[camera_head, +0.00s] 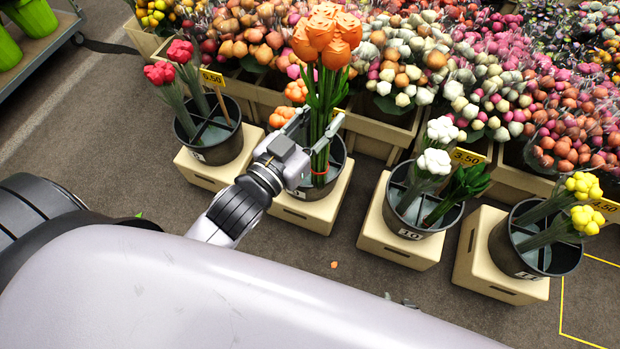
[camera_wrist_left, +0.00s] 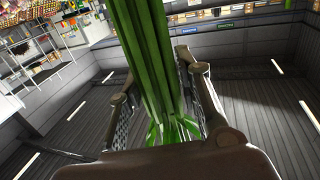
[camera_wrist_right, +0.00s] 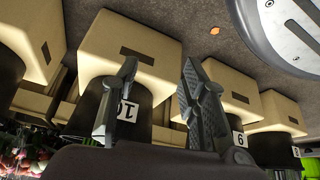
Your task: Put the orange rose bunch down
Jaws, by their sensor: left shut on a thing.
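The orange rose bunch (camera_head: 327,38) stands nearly upright in the head view, with long green stems and a red band low down. My left gripper (camera_head: 312,146) is shut around its stems; the left wrist view shows the green stems (camera_wrist_left: 150,65) between the fingers. The stem ends appear over a black bucket (camera_head: 338,172) on a beige crate; I cannot tell how deep they reach. Smaller orange flowers (camera_head: 280,117) show in that bucket, partly hidden by my gripper. My right gripper (camera_wrist_right: 155,95) is open and empty in its wrist view, low before the crates.
A bucket with red flowers (camera_head: 212,142) stands left. A bucket marked 10 (camera_head: 407,225) with white flowers and one with yellow flowers (camera_head: 500,245) stand right, on crates. Dense bouquets (camera_head: 405,75) fill the back. Grey floor (camera_head: 130,130) is open at left.

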